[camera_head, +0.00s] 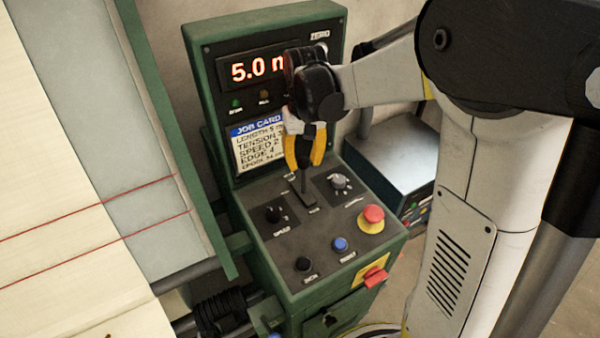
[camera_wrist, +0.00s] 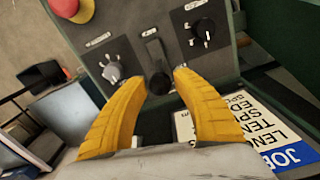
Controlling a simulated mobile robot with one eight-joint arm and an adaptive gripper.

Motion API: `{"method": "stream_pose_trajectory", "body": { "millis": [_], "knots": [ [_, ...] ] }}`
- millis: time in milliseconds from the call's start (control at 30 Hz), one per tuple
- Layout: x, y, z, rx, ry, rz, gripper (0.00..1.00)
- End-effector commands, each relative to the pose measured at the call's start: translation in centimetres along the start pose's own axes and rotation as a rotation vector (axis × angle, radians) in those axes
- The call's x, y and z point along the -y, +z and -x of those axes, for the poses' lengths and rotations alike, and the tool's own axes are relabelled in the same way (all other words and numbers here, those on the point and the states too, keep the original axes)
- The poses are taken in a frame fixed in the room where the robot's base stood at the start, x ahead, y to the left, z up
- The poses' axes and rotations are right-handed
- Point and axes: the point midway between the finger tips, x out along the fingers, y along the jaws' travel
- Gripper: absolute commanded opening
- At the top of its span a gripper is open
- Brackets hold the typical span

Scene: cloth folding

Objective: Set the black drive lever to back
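The black drive lever (camera_head: 307,194) stands in a slot near the back middle of the machine's sloping control panel. It also shows in the wrist view (camera_wrist: 155,49), between and just beyond my fingertips. My gripper (camera_head: 304,165) has two yellow fingers pointing down over the lever. In the wrist view my gripper (camera_wrist: 160,76) is open, with a gap between its fingertips that lines up with the lever. I cannot tell whether either finger touches it. The lever's upper part is partly hidden by the fingers in the head view.
The control panel (camera_head: 330,238) also holds a black knob (camera_head: 272,214), a grey knob (camera_head: 339,181), a red mushroom button (camera_head: 372,217), a blue button (camera_head: 340,244) and a black button (camera_head: 303,264). A job card (camera_head: 258,143) and a lit display (camera_head: 250,70) stand behind.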

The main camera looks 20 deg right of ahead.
Motion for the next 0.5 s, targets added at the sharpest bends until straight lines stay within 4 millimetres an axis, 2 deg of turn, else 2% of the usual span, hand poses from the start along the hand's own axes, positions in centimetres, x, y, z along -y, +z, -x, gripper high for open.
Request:
{"method": "stream_pose_trajectory", "body": {
  "millis": [33,200,333,500],
  "knots": [
    [0.0,-0.1,-1.4,0.000,0.000,0.000,0.34],
    [0.0,-0.1,-4.8,-0.001,0.000,0.000,0.34],
    [0.0,-0.1,-6.7,-0.001,0.000,0.000,0.34],
    [0.0,-0.1,-7.8,-0.001,0.000,0.000,0.34]
  ]
}}
